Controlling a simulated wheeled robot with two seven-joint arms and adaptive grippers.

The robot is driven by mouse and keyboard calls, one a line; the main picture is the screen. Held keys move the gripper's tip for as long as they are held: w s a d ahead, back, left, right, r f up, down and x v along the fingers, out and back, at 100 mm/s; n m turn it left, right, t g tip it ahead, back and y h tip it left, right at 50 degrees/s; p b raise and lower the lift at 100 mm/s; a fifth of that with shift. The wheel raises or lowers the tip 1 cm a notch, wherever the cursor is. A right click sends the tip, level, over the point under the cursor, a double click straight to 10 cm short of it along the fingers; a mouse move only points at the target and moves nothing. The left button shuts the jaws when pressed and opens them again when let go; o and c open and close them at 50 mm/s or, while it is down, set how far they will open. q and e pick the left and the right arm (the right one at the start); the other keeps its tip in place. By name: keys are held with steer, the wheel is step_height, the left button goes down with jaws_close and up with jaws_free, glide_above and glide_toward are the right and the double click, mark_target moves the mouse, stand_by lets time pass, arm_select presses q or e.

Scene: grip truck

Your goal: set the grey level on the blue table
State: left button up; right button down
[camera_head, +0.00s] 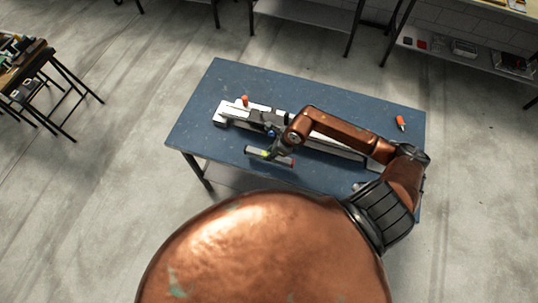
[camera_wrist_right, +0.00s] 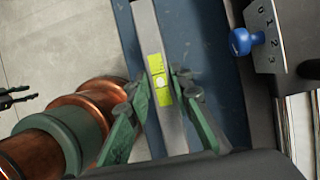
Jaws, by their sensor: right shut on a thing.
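The grey level (camera_head: 282,161) is a slim bar with a yellow-green vial, by the front edge of the blue table (camera_head: 320,92) in the head view. My right gripper (camera_head: 270,150) is shut on the level. In the right wrist view, the green fingers of my right gripper (camera_wrist_right: 157,88) lie on either side of the level (camera_wrist_right: 146,27), close to its yellow-green vial. The blue table (camera_wrist_right: 208,45) shows beneath and beside it. I cannot tell whether the level touches the tabletop.
A long grey-and-white device (camera_head: 232,112) lies across the table behind the level. An orange-handled tool (camera_head: 401,122) lies at the right, with bare tabletop around it. A blue knob (camera_wrist_right: 241,41) on a numbered plate stands close to my right gripper.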

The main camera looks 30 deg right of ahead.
steer(key=shift+w+f, duration=0.45)
steer(key=shift+f, duration=0.05)
steer(key=shift+w+f+p, duration=0.1)
steer(key=shift+f+p, duration=0.3)
steer(key=shift+f, duration=1.25)
steer(key=c, duration=1.7)
jaws_free()
steer(key=b+v, duration=0.1)
steer(key=v, duration=1.1)
